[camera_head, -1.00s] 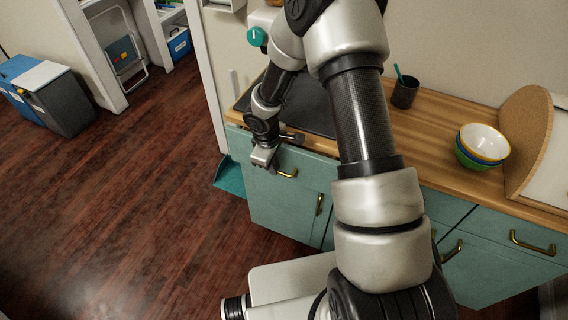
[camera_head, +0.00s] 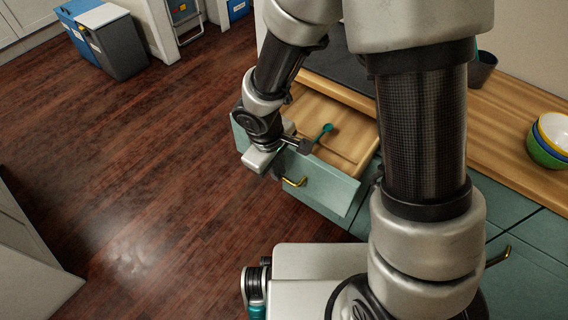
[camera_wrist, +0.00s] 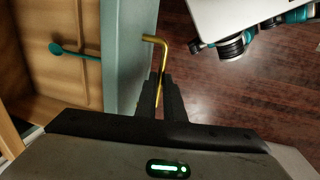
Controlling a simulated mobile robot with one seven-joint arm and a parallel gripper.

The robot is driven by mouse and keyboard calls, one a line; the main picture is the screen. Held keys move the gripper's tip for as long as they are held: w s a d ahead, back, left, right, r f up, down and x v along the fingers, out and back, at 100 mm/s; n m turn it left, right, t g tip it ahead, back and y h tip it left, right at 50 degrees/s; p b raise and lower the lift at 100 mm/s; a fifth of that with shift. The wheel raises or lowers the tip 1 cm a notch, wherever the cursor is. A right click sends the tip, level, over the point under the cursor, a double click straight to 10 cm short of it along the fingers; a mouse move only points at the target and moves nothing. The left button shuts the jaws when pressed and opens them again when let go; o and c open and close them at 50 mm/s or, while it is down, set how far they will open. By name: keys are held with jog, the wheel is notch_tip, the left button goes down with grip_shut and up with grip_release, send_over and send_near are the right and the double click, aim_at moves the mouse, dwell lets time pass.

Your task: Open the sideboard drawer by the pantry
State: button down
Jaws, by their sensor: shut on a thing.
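The teal sideboard drawer (camera_head: 330,185) stands pulled well out of the sideboard in the head view, with its wooden inside (camera_head: 345,140) showing. A brass bar handle (camera_head: 294,182) is on its front. In the wrist view the handle (camera_wrist: 156,41) runs between the black fingers of my gripper (camera_wrist: 163,92), beside the drawer's front panel (camera_wrist: 125,50). My gripper (camera_head: 277,170) is shut on the handle at the drawer front. The gripped part of the handle is hidden by the fingers.
A teal spoon-like utensil (camera_head: 322,132) lies in the drawer. The wooden countertop (camera_head: 510,125) holds stacked bowls (camera_head: 550,140) and a dark cup (camera_head: 482,68). Bins (camera_head: 115,45) stand at the back left. The dark wood floor (camera_head: 150,150) is clear left of the drawer.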

dwell(0.3)
jog(key=c, duration=2.2)
grip_release()
jog(key=shift+o, duration=0.2)
jog(key=shift+r, duration=0.1)
notch_tip(320, 180, up, 17)
jog(key=s+a+p, duration=0.2)
jog(key=p, duration=0.3)
jog(key=shift+s+p, duration=0.35)
jog(key=shift+p, duration=0.05)
